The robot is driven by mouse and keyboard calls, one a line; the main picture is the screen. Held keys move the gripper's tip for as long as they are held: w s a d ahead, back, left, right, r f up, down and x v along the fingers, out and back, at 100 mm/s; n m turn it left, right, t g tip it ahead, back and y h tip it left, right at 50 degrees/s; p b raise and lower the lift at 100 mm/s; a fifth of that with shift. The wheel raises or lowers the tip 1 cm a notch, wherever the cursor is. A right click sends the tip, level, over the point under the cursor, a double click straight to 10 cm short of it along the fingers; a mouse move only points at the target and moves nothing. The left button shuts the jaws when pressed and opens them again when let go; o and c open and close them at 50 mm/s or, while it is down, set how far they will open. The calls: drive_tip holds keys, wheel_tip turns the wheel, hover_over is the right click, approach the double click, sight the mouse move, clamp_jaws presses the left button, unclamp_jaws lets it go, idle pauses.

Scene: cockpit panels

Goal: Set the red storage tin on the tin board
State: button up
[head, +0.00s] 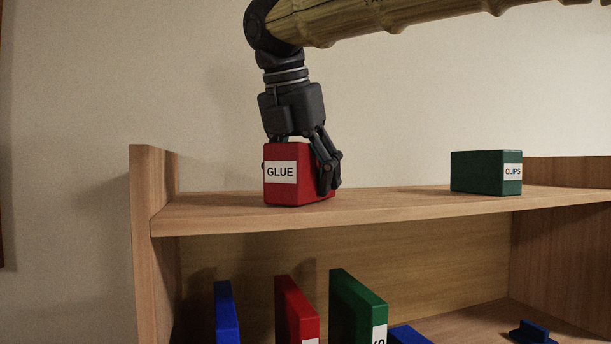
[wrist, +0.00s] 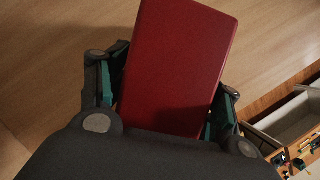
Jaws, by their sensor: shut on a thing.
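A red tin labelled "GLUE" (head: 290,187) is at the upper wooden shelf, left of centre in the head view. My gripper (head: 303,170) comes from above and is shut on the red tin, with its fingers on either side. The red tin also fills the middle of the wrist view (wrist: 182,65), between the finger pads. The tin looks upright, at or just above the shelf surface; I cannot tell whether it touches. I cannot make out a separate tin board.
A green tin labelled "CLIPS" (head: 478,172) stands on the upper shelf (head: 400,204) to the right. Below are a blue item (head: 227,312), a red one (head: 296,308) and a green one (head: 357,305), standing upright. Shelf space between the red and green tins is clear.

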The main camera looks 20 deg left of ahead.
drive_tip(key=shift+f, duration=0.15)
drive_tip(key=o, duration=1.3)
drive_tip(key=b+v, duration=0.2)
drive_tip(key=v, duration=1)
drive_tip(key=shift+r, duration=0.25)
